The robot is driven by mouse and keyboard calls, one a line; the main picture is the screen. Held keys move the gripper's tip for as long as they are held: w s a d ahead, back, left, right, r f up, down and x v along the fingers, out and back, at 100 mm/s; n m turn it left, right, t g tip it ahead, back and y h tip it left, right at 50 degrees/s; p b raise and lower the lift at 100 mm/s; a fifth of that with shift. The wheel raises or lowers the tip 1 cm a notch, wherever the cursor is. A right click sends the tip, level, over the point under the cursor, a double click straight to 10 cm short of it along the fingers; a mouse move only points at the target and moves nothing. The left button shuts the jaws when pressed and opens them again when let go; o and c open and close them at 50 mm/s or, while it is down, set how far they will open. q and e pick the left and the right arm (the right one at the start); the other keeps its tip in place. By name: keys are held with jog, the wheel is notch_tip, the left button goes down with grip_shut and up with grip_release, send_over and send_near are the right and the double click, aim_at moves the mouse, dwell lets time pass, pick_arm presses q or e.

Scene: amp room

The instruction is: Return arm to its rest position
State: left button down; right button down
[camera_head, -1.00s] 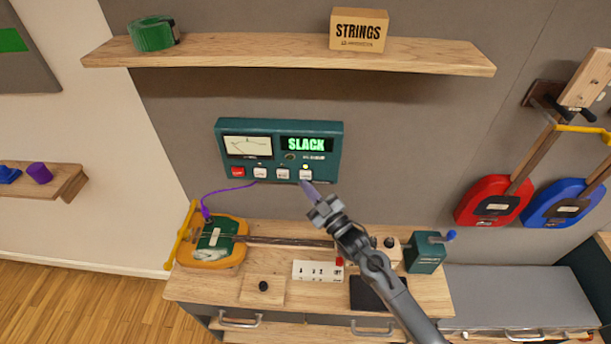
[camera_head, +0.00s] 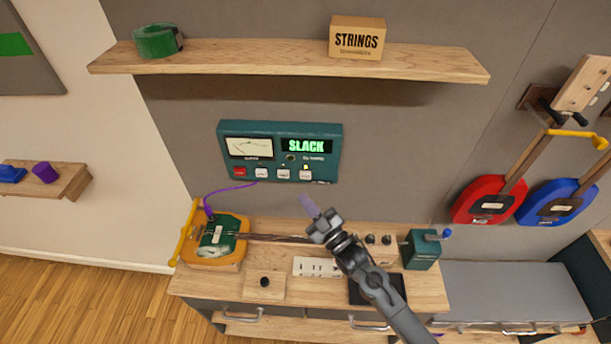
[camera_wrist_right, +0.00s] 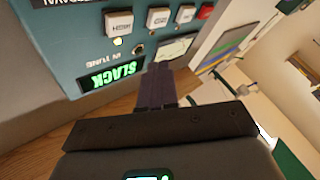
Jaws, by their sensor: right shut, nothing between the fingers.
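My right arm (camera_head: 385,295) comes in from the lower right in the head view. Its gripper (camera_head: 309,204) is shut and empty, in front of the wall between the teal tuner panel and the workbench. It points up toward the panel and is apart from it. The teal panel (camera_head: 225,150) has a needle gauge, a row of buttons and a green "SLACK" readout. In the right wrist view, the shut dark fingers (camera_wrist_right: 159,80) overlap the lower part of the panel (camera_wrist_right: 75,60). My left gripper is not in view.
A shelf (camera_head: 250,60) with a green tape roll and a STRINGS box is above. Red (camera_head: 488,199) and blue (camera_head: 560,202) instruments hang at right.

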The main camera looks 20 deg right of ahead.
dwell(0.4)
jog(key=s+a+f+m+g+h, duration=0.1)
jog(key=s+f+g, duration=0.1)
jog(key=s+f, duration=0.45)
jog(key=s+a+f+m+g+h, duration=0.15)
jog(key=s+f, duration=0.25)
jog(key=s, duration=0.5)
jog(key=s+d+r+m+g+h, duration=0.1)
jog(key=s+d+m+g+h, duration=0.15)
jog(key=s+g, duration=0.55)
jog(key=s+d+m+g+h, duration=0.1)
jog(key=s+d+m+g, duration=0.3)
jog(key=s, duration=0.8)
notch_tip(320, 180, up, 14)
jog(key=a+n+g+p, duration=0.1)
jog(key=p, duration=1.3)
jog(key=shift+a+r+n, duration=0.15)
jog(key=shift+r+n, duration=0.05)
jog(key=shift+n, duration=0.2)
